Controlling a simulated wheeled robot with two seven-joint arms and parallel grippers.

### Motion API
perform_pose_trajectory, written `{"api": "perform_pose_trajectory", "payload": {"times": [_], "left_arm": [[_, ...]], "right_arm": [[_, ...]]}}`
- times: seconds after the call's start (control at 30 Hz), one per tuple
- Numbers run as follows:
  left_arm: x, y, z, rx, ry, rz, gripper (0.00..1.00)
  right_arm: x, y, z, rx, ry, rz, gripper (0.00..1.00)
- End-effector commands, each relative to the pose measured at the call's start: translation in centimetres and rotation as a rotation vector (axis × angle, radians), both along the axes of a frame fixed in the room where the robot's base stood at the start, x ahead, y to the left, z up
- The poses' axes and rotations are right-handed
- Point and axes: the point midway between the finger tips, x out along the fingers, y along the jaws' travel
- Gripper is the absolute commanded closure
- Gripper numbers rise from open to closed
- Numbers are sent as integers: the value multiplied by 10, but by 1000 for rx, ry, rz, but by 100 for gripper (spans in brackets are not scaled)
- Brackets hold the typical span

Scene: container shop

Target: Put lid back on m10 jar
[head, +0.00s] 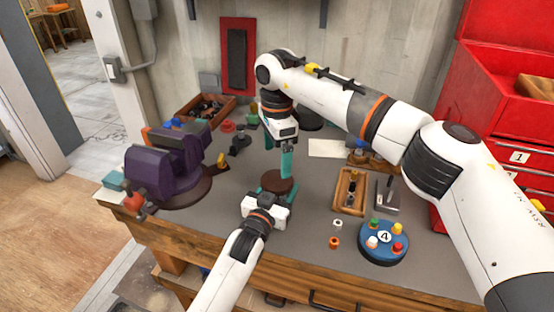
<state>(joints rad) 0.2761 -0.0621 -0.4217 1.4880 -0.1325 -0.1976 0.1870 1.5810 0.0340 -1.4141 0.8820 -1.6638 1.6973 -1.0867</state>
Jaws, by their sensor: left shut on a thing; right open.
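A round brown lid (278,181) shows near the middle of the workbench, seen from above. It appears to be on top of the m10 jar, whose body is hidden beneath it and by my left gripper. My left gripper (276,189) reaches in from the front, with its teal fingers shut around the jar. My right gripper (284,165) hangs straight down from above, open, with a teal fingertip just over or touching the lid. I cannot tell whether it touches, or how well the lid is seated.
A purple vise (165,165) stands at left. A wooden tray (338,206) and a blue disc marked 4 (384,258) with coloured pieces lie at right. Small white (338,223) and orange (334,242) rings lie between. A parts box (187,114) is at the back. Red cabinets (510,110) border the right.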

Motion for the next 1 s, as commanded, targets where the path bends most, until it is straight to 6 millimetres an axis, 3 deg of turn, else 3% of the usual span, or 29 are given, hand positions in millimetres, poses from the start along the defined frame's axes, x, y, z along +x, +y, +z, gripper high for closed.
{"api": "perform_pose_trajectory", "payload": {"times": [0.13,0.5,1.0], "left_arm": [[0,0,0,0,0,0,100],[0,0,0,0,-1,0,100],[0,0,0,0,-1,0,100]], "right_arm": [[0,0,12,-1,1,102,8],[-1,0,10,-1,2,114,8],[-1,0,-57,-1,4,112,8]]}}
